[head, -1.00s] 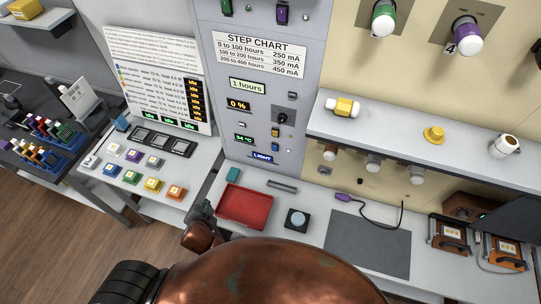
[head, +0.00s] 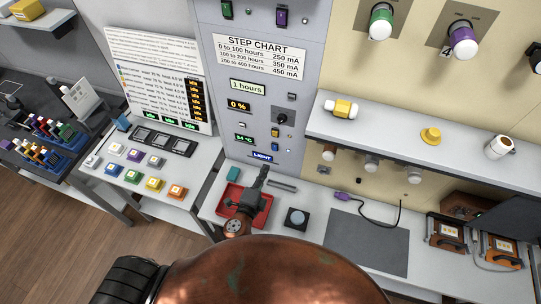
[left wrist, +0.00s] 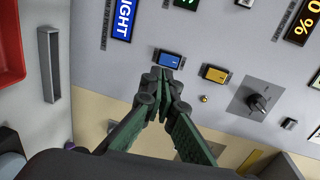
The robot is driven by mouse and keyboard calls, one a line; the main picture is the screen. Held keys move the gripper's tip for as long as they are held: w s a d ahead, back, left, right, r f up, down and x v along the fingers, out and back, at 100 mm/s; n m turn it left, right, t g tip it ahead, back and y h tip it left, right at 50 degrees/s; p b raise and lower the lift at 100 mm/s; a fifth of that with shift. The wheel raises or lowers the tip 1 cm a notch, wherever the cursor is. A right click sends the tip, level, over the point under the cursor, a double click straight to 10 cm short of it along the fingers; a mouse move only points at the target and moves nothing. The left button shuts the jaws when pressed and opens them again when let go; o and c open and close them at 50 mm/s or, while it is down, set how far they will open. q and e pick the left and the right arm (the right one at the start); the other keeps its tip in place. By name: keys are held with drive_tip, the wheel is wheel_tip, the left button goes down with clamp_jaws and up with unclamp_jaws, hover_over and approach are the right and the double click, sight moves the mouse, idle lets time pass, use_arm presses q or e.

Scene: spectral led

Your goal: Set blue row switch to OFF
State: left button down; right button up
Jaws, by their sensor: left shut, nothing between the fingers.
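The blue switch (head: 275,146) is a small blue rocker low on the grey control panel (head: 225,60), below a yellow switch (head: 275,132). In the left wrist view the blue switch (left wrist: 171,59) sits just beyond my fingertips, beside the yellow switch (left wrist: 215,73). I cannot tell which way the blue rocker is set. My left gripper (head: 264,169) is shut and empty, in front of the panel's lower part, below the LIGHT label (head: 262,157). In the left wrist view its closed green-black fingers (left wrist: 161,76) point at the blue switch; contact cannot be told. My right gripper is not in view.
A black knob (left wrist: 258,102) juts from the panel near the yellow switch. A grey handle (left wrist: 50,65) stands left of the fingers in the wrist view.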

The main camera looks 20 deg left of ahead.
sight(274, 148)
use_arm(q)
drive_tip(key=w+f, duration=0.1)
drive_tip(key=w, duration=0.7)
drive_tip(key=shift+f+p, duration=0.15)
drive_tip(key=shift+p, duration=0.2)
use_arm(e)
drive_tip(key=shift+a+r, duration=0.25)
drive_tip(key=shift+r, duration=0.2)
use_arm(q)
drive_tip(key=shift+d, duration=0.1)
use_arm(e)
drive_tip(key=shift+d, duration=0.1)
